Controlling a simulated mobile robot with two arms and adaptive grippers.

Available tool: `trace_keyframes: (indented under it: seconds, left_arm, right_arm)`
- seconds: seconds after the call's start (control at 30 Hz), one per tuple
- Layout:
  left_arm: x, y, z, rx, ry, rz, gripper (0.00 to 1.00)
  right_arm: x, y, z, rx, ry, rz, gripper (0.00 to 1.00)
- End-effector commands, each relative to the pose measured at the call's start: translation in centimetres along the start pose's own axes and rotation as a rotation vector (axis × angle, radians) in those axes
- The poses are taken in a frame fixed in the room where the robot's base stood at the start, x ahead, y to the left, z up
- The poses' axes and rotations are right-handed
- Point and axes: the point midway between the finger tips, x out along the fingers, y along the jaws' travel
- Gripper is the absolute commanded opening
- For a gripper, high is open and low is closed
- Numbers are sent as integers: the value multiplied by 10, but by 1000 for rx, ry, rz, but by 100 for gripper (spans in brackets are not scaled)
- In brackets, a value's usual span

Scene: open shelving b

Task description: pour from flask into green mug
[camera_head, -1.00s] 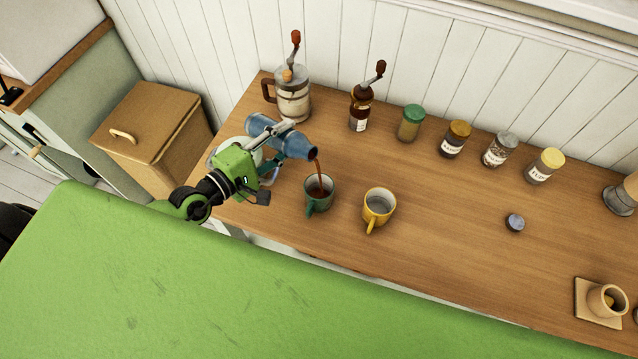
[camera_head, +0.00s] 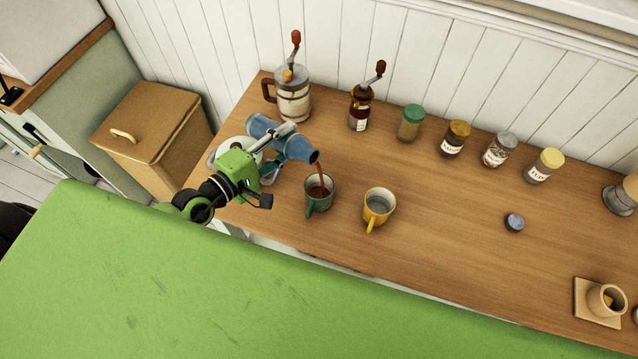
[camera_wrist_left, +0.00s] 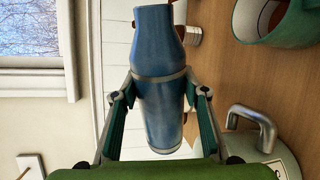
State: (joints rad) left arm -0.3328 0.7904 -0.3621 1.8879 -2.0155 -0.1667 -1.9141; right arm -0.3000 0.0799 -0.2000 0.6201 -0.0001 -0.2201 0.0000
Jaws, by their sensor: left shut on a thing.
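The blue flask (camera_head: 282,140) is held tilted, its mouth pointing right and down. My left gripper (camera_head: 278,146) is shut on the flask's body. In the left wrist view the flask (camera_wrist_left: 158,90) sits between the two fingers (camera_wrist_left: 160,98). A brown stream runs from its mouth into the green mug (camera_head: 317,204), which stands upright on the counter. Brown liquid shows inside the green mug, also at the upper right of the left wrist view (camera_wrist_left: 292,28). My right gripper is not seen.
A yellow mug (camera_head: 380,203) stands just right of the green mug. Behind are a jar with a crank (camera_head: 294,104), a grinder (camera_head: 359,110) and several spice jars (camera_head: 410,123). A small lid-like piece (camera_head: 514,222) lies on the wooden counter (camera_head: 440,235). A pale kettle-like item (camera_wrist_left: 262,150) is close to the flask.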

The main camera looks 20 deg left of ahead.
Motion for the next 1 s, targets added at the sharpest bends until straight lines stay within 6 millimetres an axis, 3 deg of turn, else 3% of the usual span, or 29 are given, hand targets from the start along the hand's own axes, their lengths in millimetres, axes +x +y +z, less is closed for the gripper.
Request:
trace_keyframes:
  seconds: [1.0]
  left_arm:
    - [1,-2,1,44,8,6,0]
  right_arm:
    - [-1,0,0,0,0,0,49]
